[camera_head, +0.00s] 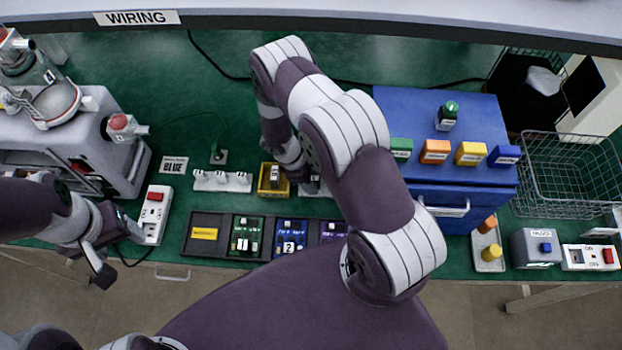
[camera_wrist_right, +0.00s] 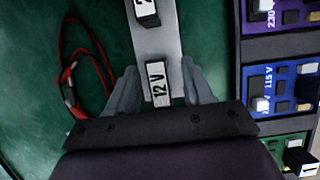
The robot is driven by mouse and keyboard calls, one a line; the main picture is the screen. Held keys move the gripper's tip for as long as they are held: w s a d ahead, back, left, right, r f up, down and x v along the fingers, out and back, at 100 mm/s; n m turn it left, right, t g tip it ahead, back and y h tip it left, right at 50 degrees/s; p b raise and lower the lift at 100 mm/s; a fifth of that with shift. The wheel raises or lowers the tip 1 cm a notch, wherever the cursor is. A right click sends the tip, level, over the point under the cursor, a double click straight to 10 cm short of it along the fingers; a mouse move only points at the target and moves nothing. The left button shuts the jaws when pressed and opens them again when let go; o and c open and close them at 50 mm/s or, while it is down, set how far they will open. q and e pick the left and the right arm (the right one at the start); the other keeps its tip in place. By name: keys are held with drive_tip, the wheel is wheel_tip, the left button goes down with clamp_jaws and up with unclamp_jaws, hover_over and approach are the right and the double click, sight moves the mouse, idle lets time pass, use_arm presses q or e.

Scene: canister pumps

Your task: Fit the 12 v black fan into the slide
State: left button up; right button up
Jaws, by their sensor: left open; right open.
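A small block with a white "12 V" label (camera_wrist_right: 157,80) and dark edges stands on a pale grey strip (camera_wrist_right: 160,45) in the right wrist view. My right gripper (camera_wrist_right: 157,90) is open, with one finger on each side of this block; I cannot tell whether they touch it. In the head view my right arm hides the block and most of the strip. My left gripper (camera_head: 118,252) is open and empty near the bench's front edge. No part is clearly identifiable as the slide.
A dark tray of coloured panels (camera_head: 262,237) lies in front of my right gripper. A yellow box (camera_head: 272,181) and a white strip with several pegs (camera_head: 222,181) stand to its left. A blue cabinet (camera_head: 450,118) and wire basket (camera_head: 566,178) stand right. A red cable (camera_wrist_right: 72,75) loops nearby.

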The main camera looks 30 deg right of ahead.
clamp_jaws()
drive_tip(key=shift+r, duration=0.1)
